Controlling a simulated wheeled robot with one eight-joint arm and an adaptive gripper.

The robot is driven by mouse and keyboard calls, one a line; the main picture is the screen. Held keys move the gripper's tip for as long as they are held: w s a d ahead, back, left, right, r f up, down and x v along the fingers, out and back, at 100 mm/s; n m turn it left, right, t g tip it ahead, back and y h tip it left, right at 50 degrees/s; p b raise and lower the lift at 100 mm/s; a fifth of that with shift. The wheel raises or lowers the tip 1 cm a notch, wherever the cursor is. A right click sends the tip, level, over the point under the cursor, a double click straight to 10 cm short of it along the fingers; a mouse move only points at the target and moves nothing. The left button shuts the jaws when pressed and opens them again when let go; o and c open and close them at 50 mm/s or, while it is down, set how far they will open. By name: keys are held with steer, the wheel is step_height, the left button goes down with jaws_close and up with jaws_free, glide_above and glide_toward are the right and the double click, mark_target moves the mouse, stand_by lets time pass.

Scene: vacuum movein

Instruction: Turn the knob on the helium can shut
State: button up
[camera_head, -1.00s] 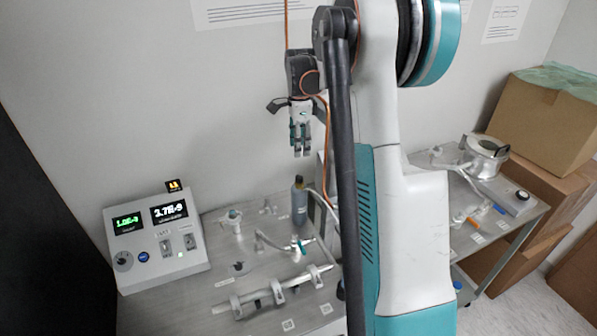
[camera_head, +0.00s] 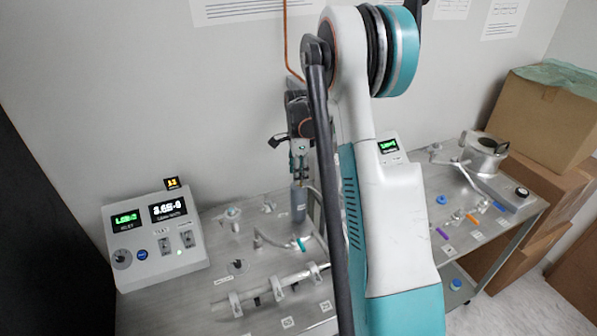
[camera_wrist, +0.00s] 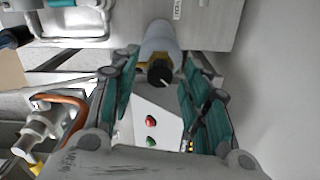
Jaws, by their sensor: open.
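The helium can (camera_head: 299,205) is a small grey bottle standing at the back of the left table. In the wrist view the can (camera_wrist: 160,38) shows a grey body and a dark knob (camera_wrist: 160,74) with a yellow collar. My gripper (camera_head: 299,178) is right above the can, pointing down, with its fingertips close to the can's top. In the wrist view my gripper (camera_wrist: 162,62) is open, with one teal finger on each side of the knob and a gap on both sides. In the head view the knob is hidden by the fingers.
A display box (camera_head: 157,235) stands on the left of the table. The wall is close behind. A cardboard box (camera_head: 545,118) is at the right.

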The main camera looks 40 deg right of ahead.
jaws_close()
steer(key=n+b, duration=0.2)
steer(key=n, duration=0.2)
steer(key=shift+f+n, duration=0.1)
steer(key=shift+n, duration=0.2)
steer(key=n+b, duration=0.2)
steer(key=n, duration=0.2)
steer(key=shift+n, duration=0.3)
steer(key=n+b, duration=0.1)
steer(key=n, duration=0.3)
steer(key=shift+n, duration=0.3)
steer(key=shift+n+b, duration=0.5)
steer(key=shift+n, duration=1.6)
